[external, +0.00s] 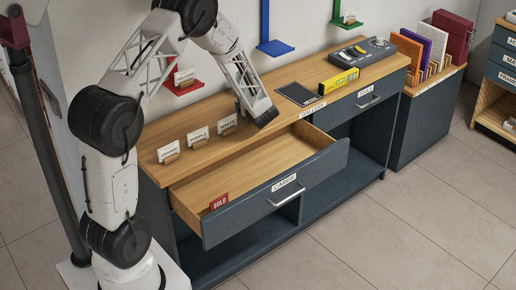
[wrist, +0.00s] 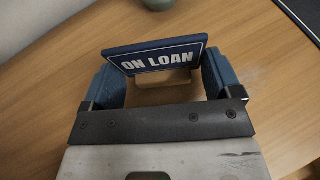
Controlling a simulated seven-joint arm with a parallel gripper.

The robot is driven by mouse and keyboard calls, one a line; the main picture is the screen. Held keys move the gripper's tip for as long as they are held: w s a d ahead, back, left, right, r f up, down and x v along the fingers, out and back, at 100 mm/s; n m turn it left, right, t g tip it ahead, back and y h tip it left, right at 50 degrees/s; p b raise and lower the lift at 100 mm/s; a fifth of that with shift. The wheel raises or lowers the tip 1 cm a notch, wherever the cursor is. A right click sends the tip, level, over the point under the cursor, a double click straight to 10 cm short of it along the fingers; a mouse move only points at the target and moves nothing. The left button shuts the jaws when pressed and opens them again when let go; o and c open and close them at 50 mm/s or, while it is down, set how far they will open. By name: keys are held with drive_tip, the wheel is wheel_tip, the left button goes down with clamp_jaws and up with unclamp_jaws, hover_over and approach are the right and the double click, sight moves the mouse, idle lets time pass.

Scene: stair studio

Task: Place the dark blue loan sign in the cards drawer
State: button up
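The dark blue "ON LOAN" sign (wrist: 157,56) stands in a wooden base (wrist: 165,92) on the wooden counter in the wrist view. My gripper (wrist: 160,75) is open, its blue fingers on either side of the base and close to the sign's ends. In the external view my gripper (external: 265,117) is low at the counter and hides the sign. The cards drawer (external: 240,207) is pulled open below the counter, its label and silver handle on the front. A red "SOLD" sign (external: 219,201) is in its front left part; most of its floor is bare.
Several white cards in wooden holders (external: 198,137) stand left of my gripper. A dark flat panel (external: 298,94), a yellow box (external: 339,81) and a grey device (external: 363,53) are to the right. Coloured wall shelves (external: 275,47) rise behind. A second drawer (external: 367,100) is shut.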

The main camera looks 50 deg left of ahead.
drive_tip(key=shift+o, duration=1.2)
drive_tip(key=shift+r, duration=0.1)
drive_tip(key=shift+r, duration=0.1)
drive_tip(key=v, duration=1.2)
drive_tip(key=shift+s, duration=0.1)
